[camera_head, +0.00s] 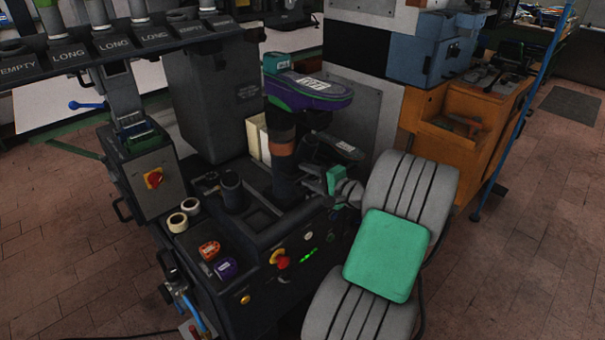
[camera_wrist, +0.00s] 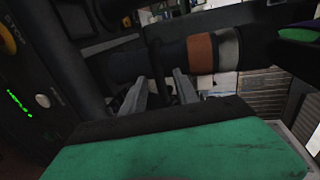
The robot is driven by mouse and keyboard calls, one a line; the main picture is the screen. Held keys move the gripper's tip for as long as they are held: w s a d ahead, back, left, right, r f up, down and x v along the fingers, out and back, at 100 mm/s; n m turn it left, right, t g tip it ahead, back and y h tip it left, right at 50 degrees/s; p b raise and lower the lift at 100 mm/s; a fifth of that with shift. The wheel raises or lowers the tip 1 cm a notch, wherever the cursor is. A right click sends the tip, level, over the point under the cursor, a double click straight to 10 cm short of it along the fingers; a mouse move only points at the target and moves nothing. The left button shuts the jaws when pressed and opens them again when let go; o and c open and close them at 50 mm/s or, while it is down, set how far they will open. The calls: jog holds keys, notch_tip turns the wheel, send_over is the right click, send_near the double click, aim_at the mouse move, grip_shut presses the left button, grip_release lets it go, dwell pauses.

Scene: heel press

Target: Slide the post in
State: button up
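The post (camera_head: 283,133) is a dark upright cylinder with a copper-orange band. It stands on the dark press and carries a purple and green sole-shaped piece (camera_head: 312,92) on top. In the wrist view the post (camera_wrist: 201,52) lies across the picture, its orange band beside a grey one. My gripper (camera_head: 314,178) is just right of the post's lower part. In the wrist view its two grey fingers (camera_wrist: 160,82) are apart and point at the post, with a thin dark part between them. I cannot tell whether they touch it. The post's foot is partly hidden in the head view.
A rack (camera_head: 80,55) labelled LONG and EMPTY is at the upper left. A short dark tube (camera_head: 232,190) and two cream rings (camera_head: 184,213) stand left of the post. A control panel with a red knob (camera_head: 281,259) is in front. An orange cabinet (camera_head: 465,120) stands behind right.

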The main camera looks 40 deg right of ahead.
jog(key=shift+x, duration=1.4)
jog(key=shift+c, duration=0.6)
grip_shut()
